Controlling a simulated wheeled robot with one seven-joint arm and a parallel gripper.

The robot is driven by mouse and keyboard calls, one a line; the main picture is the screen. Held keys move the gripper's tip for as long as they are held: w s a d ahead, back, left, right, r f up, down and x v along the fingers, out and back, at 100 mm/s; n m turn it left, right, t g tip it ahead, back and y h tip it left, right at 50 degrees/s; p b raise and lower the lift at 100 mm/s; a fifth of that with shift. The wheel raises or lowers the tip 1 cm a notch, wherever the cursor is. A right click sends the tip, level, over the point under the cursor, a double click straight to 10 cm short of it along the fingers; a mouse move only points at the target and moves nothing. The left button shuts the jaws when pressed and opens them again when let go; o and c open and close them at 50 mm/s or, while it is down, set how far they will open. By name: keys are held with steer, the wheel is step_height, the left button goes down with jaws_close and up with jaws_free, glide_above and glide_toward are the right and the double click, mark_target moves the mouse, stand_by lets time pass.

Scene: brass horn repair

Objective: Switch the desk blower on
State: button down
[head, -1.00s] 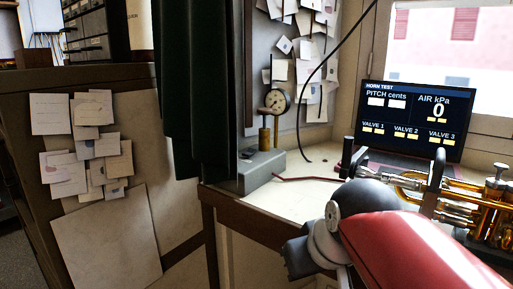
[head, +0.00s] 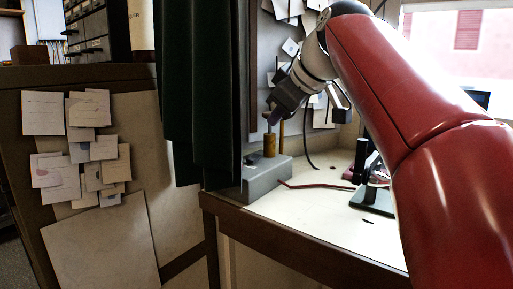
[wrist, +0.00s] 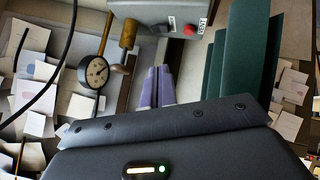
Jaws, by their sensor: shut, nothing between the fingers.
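A grey metal box (head: 265,180), which looks like the desk blower, sits at the desk's left corner with a red line running from its right side. In the wrist view the box (wrist: 150,12) is at the top, with a dark rocker switch (wrist: 161,29) and a red button (wrist: 190,30) on one face. I cannot tell the switch's position. My gripper (head: 271,118) hangs above the box, close to a brass cylinder (head: 270,146). In the wrist view my gripper's purple fingers (wrist: 157,70) are together and empty, pointing toward the box and apart from it.
A round dial gauge (wrist: 97,72) stands near the brass cylinder, with a dark cable beside it. A dark green curtain (head: 200,95) hangs left of the box. A black stand (head: 372,195) is on the desk (head: 315,228). The desk's front middle is mostly clear.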

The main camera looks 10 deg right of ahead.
steer(key=shift+w+r+n, duration=0.4)
steer(key=shift+w+r, duration=0.15)
glide_above(254, 158)
steer(key=s, duration=0.2)
steer(key=f, duration=0.4)
steer(key=f+b, duration=0.1)
steer(key=f, duration=0.1)
steer(key=shift+s+d+f, duration=0.15)
steer(key=shift+d, duration=0.15)
steer(key=shift+w+d+f+b, duration=0.15)
steer(key=shift+w+f, duration=0.1)
steer(key=shift+f, duration=0.4)
steer(key=shift+w+d+f+b, duration=0.15)
steer(key=shift+w+f, duration=0.1)
steer(key=shift+f, duration=0.35)
steer(key=shift+w+d+f, duration=0.15)
steer(key=shift+w+f, duration=0.1)
steer(key=shift+f, duration=0.45)
